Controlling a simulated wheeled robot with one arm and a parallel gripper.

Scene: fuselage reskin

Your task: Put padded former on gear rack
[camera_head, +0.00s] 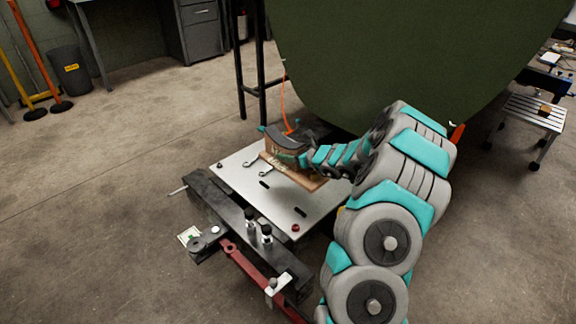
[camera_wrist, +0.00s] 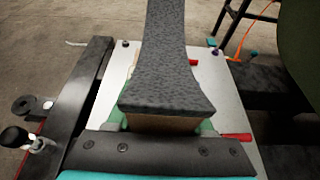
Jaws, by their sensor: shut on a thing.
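The padded former (camera_head: 288,143) has a dark grey, curved padded top over a wooden body. In the wrist view the former (camera_wrist: 168,70) fills the middle, running away from my gripper. My gripper (camera_wrist: 160,123) is shut on its near end, with green fingertips on either side of the wood. In the head view my gripper (camera_head: 304,158) reaches it from the right. The former is over the pale metal plate (camera_head: 234,178); I cannot tell whether it touches it. A slatted stand on wheels (camera_head: 520,112) at the far right may be the gear rack; I cannot tell for sure.
The plate carries small tools (camera_head: 249,165) and a red knob (camera_head: 296,227). A dark beam (camera_head: 225,215) with clamps and a red bar (camera_head: 250,268) runs along its front left. A large green fuselage skin (camera_head: 410,50) hangs behind. Open floor lies left and right.

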